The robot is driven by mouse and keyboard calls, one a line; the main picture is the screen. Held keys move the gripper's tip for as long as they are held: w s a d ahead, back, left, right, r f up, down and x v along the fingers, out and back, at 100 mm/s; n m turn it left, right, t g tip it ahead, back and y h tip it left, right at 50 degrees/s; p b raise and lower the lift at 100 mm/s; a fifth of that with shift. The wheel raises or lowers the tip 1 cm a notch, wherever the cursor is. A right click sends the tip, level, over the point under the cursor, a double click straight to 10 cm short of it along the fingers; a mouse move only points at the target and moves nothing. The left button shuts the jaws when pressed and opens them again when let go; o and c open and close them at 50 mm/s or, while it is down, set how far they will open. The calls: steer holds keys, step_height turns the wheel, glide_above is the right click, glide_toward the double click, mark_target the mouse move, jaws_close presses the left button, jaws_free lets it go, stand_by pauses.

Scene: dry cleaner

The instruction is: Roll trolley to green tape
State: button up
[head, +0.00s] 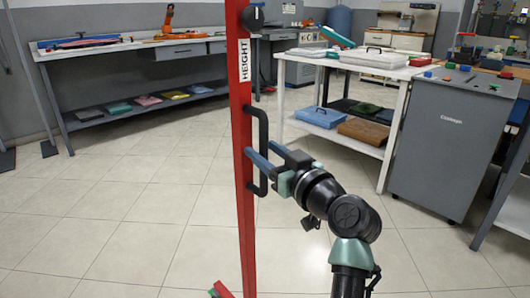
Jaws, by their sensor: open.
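A tall red upright post (246,215) with a "HEIGHT" label stands in front of me and runs out of the bottom of the head view. It has a black knob near its top and a black vertical bar handle (263,125) on its right side. My gripper (260,154) is open at the lower part of this handle, its two fingers appearing on either side of the bar. I cannot tell whether they touch it. The post's foot is mostly cut off, with a small green patch (212,293) beside it. No strip of green tape is clearly visible on the floor.
A grey cabinet (440,150) stands at the right beside a white two-level table (375,152) holding trays and boxes. A long bench (95,53) with folded cloths on its lower shelf stands at the back left. The tiled floor (110,225) at the left is clear.

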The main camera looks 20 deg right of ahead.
steer(key=s+d+p, duration=0.1)
steer(key=s+p, duration=0.2)
steer(key=s, duration=1)
steer(key=shift+d, duration=0.2)
steer(key=shift+w, duration=0.1)
